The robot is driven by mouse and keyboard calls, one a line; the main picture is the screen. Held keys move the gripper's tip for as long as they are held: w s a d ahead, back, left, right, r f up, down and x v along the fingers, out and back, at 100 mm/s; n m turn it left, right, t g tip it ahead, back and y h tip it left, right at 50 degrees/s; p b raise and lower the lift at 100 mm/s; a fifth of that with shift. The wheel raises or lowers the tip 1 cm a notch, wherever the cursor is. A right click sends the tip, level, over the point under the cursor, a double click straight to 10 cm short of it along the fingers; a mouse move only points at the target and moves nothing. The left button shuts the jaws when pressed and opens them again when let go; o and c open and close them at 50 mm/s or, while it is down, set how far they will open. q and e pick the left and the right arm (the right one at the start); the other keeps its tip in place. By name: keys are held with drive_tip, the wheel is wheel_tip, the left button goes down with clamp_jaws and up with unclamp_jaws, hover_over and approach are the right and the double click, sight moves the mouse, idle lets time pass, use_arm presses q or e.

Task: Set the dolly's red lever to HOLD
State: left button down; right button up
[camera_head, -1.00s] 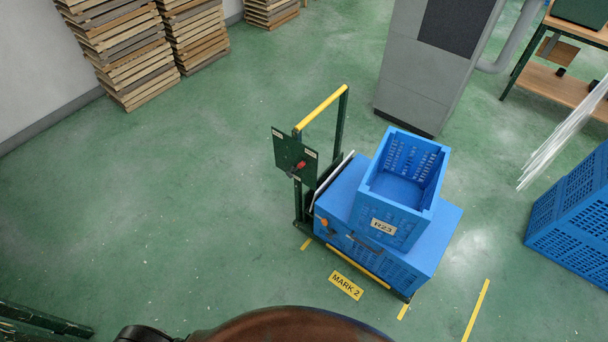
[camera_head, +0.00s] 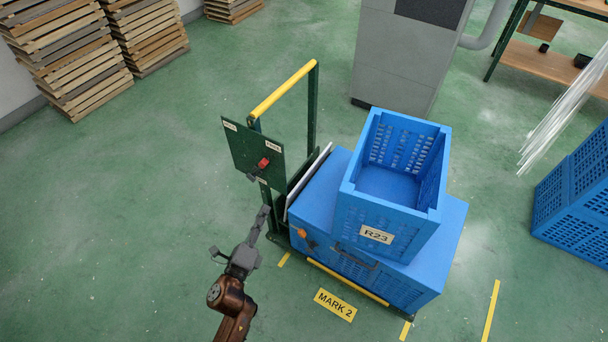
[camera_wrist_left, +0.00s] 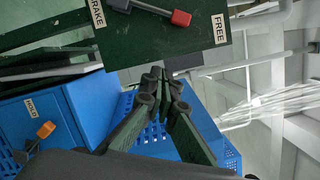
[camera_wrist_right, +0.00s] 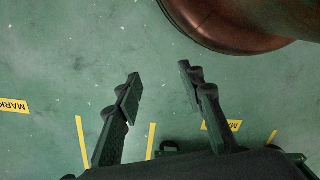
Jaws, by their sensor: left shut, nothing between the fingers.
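The red lever (camera_head: 263,162) is on the dark green plate (camera_head: 240,150) on the dolly's yellow-topped handle (camera_head: 283,90). In the left wrist view its red tip (camera_wrist_left: 181,18) lies near the FREE label (camera_wrist_left: 219,28); the BRAKE label (camera_wrist_left: 97,13) is toward the lever's dark hub end. The plate's upper-left label (camera_head: 230,125) is too small to read in the head view. My left gripper (camera_head: 265,211) is shut and empty, below the plate and apart from the lever. My right gripper (camera_wrist_right: 159,75) is open and empty over the floor, outside the head view.
A blue crate (camera_head: 345,215) marked R23 sits on the dolly's larger blue box (camera_head: 440,240), which has an orange knob (camera_head: 302,233). A grey cabinet (camera_head: 395,60) stands behind. Pallets (camera_head: 70,50) stand at back left. Floor left of the dolly is clear.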

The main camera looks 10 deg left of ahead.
sight(260, 168)
use_arm(q)
drive_tip(key=shift+d+r, duration=0.1)
drive_tip(key=shift+r, duration=0.6)
use_arm(e)
drive_tip(key=shift+r, duration=0.4)
